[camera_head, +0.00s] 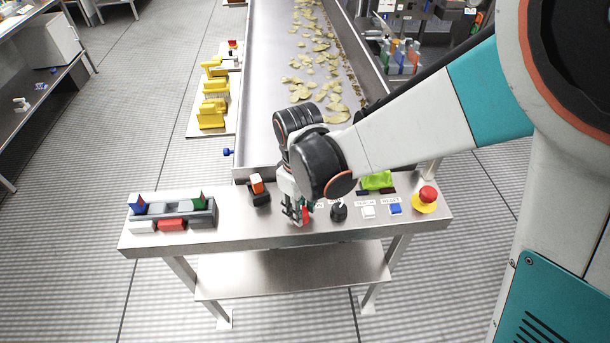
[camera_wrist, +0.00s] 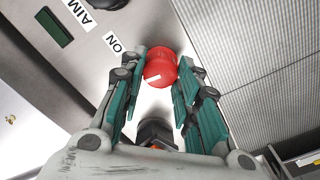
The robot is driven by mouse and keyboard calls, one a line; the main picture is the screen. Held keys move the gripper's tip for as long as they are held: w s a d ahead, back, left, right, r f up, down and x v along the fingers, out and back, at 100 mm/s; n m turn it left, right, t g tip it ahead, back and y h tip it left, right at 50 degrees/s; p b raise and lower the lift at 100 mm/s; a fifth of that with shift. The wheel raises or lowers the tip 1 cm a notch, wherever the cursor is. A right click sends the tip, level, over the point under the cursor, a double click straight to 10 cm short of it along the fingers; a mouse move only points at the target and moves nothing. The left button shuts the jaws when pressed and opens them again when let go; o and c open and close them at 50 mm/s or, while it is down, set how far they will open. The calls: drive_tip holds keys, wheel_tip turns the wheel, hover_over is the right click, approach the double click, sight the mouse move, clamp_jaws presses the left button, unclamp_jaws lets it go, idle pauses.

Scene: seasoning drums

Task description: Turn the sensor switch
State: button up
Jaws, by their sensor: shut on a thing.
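A round red knob (camera_wrist: 161,68) with a white line on its face sits on the metal control table, beside an "ON" label. My gripper (camera_wrist: 158,80) is shut on this knob, with a teal-lined finger on either side of it. In the head view my gripper (camera_head: 297,217) points down at the table, and the red knob (camera_head: 306,214) shows partly beside its fingers. Whether this knob is the sensor switch cannot be read from the labels.
A black knob (camera_head: 338,211), white button (camera_head: 368,212), blue button (camera_head: 395,209) and red-topped yellow emergency button (camera_head: 426,198) stand to the right. An orange-and-black switch (camera_head: 258,188) and a grey tray (camera_head: 190,216) stand left. The conveyor (camera_head: 262,80) carries chips behind.

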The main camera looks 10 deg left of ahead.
drive_tip(key=shift+n, duration=1)
drive_tip(key=o, duration=1.1)
drive_tip(key=shift+c, duration=0.2)
